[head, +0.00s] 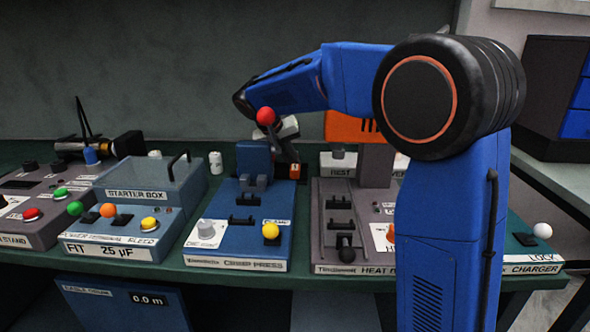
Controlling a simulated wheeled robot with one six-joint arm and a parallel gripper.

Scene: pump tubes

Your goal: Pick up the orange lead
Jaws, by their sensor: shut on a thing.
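My gripper (287,150) is at the end of my blue arm, above the back of the crimp press, partly hidden by the red ball knob (265,116) and the press. It points down and is shut. A small orange piece (295,171) with a pale mark shows right at its fingertips; I take it for the orange lead. The piece is too small to show how the fingers grip it. No cable running from it can be made out.
The crimp press (235,253) stands below my gripper. A charger (532,269) sits at the far right.

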